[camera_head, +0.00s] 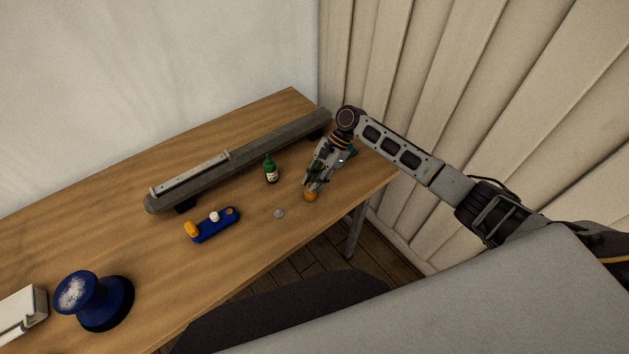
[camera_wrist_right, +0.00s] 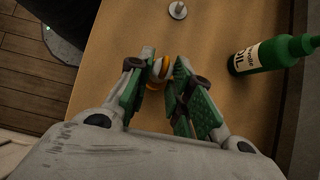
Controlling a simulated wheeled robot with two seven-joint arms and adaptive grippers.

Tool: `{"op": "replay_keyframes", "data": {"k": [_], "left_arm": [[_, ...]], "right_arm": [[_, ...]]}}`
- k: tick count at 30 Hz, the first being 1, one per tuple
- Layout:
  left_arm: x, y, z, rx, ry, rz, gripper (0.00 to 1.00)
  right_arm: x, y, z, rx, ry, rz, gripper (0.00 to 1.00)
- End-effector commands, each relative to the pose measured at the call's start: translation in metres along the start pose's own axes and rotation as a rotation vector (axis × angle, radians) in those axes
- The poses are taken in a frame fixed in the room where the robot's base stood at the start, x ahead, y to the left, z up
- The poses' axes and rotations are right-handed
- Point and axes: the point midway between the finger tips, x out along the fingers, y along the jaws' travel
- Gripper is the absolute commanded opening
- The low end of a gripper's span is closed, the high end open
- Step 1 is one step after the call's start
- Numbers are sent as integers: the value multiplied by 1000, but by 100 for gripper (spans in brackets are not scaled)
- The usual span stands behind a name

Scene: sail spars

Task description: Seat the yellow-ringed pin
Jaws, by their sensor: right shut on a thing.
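The yellow-ringed pin (camera_wrist_right: 158,69) is between the fingertips of my right gripper (camera_wrist_right: 161,78) in the right wrist view; a pale end and an orange-yellow band show. In the head view its orange part (camera_head: 310,197) shows under my right gripper (camera_head: 312,187), which is shut on it, pointing down close over the table. I cannot tell whether the pin touches the wood. A blue block (camera_head: 216,231) lies to the left, with a yellow piece at its left end, a white-topped piece in the middle and a small dark yellowish spot at its right end. My left gripper is out of view.
A small grey pin (camera_head: 278,213) stands between the gripper and the block. A green bottle (camera_head: 271,172) stands behind it. A long grey beam (camera_head: 255,143) runs along the back. A blue spool (camera_head: 93,300) and a white box (camera_head: 24,311) are at the left. The front middle wood is clear.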

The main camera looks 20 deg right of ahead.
Motion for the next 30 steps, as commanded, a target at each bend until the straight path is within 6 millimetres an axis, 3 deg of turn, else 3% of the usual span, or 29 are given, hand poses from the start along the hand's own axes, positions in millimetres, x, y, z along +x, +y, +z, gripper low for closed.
{"op": "replay_keyframes", "data": {"k": [3, 4, 9, 22, 30], "left_arm": [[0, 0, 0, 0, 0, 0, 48], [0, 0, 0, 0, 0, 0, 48], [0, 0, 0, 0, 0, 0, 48], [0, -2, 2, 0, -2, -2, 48], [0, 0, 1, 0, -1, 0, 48]], "right_arm": [[1, 0, 0, 1, 0, 1, 0], [1, 0, 0, 1, 0, 1, 24], [1, 0, 0, 1, 0, 1, 46], [-2, 0, 0, 1, 0, 0, 46], [-22, 0, -1, 1, 2, 0, 46]]}}
